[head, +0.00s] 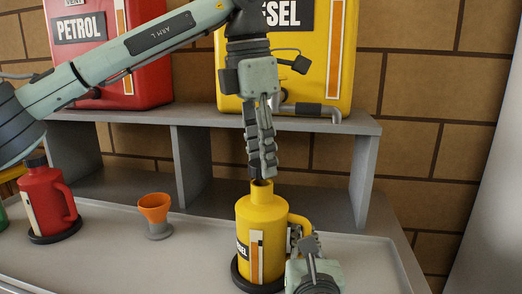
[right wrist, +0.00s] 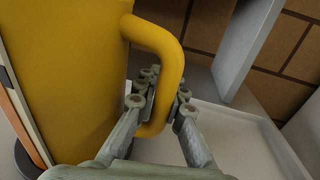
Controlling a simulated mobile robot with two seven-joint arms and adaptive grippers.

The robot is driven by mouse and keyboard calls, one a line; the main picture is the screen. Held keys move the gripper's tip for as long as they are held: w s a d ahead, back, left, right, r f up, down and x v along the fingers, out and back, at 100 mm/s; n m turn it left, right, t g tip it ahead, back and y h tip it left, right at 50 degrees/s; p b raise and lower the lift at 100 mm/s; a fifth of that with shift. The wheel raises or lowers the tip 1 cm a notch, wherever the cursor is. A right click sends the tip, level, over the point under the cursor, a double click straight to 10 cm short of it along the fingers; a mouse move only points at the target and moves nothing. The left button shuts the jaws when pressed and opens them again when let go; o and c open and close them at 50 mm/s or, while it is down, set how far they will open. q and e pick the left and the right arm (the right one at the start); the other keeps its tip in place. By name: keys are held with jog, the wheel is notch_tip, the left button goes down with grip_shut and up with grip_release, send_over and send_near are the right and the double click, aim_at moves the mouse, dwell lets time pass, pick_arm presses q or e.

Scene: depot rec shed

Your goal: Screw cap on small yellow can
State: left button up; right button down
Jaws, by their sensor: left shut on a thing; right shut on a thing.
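The small yellow can (head: 262,238) stands upright on the tray, its neck bare and its mouth open at the top. My left gripper (head: 262,170) points straight down just above the mouth. It is shut on a small dark piece, which I take to be the cap; the fingers hide most of it. I cannot tell whether the cap touches the neck. My right gripper (head: 304,246) is shut on the can's handle from the right. In the right wrist view its fingers (right wrist: 163,105) close around the lower part of the yellow handle (right wrist: 168,60).
A grey shelf (head: 330,122) behind bears a big red petrol can (head: 100,60) and a big yellow diesel can (head: 285,70). An orange funnel (head: 155,207) and a small red can (head: 45,200) stand to the left on the tray (head: 130,255). The tray between is clear.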

aim_at(263, 216)
dwell(0.5)
pick_arm(q)
jog(key=shift+f, duration=0.85)
jog(key=shift+f, duration=0.6)
